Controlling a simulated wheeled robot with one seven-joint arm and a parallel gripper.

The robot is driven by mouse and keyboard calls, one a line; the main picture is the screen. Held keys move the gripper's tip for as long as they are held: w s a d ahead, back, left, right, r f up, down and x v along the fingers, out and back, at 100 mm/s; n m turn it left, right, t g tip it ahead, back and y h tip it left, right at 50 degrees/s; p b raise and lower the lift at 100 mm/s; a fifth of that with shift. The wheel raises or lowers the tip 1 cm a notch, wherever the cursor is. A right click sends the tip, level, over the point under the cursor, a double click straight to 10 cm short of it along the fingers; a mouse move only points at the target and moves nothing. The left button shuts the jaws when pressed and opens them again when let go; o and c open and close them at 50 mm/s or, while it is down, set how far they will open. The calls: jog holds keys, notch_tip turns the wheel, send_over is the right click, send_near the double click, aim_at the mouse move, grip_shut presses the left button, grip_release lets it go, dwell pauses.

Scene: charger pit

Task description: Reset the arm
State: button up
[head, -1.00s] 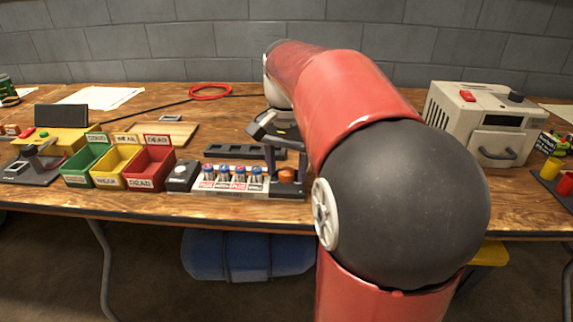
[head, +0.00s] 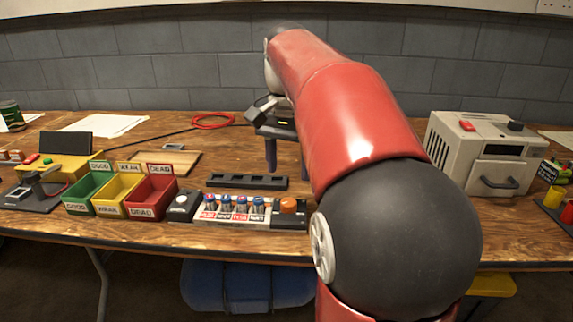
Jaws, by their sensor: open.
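My red and black arm fills the right middle of the head view. My gripper (head: 286,160) hangs over the table with its two dark fingers apart and nothing visible between them. It is above and behind the orange button (head: 288,206) at the right end of the battery rack (head: 233,212). The rack holds several blue-topped and red-topped cells over a row of labels. Part of the table behind my arm is hidden.
Green (head: 88,188), yellow (head: 118,193) and red (head: 152,197) labelled bins stand left of the rack. A beige machine (head: 483,145) stands at the right. A red cable coil (head: 212,121) lies at the back. Bare wood lies between coil and tray.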

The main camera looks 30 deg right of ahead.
jog(key=s+a+f+n+t, duration=0.5)
jog(key=s+a+f+n, duration=0.5)
jog(key=s+a+f, duration=0.2)
notch_tip(320, 180, down, 2)
jog(key=shift+s+a+f+n+t, duration=0.2)
jog(key=shift+s+n+t, duration=0.15)
jog(key=shift+s, duration=0.9)
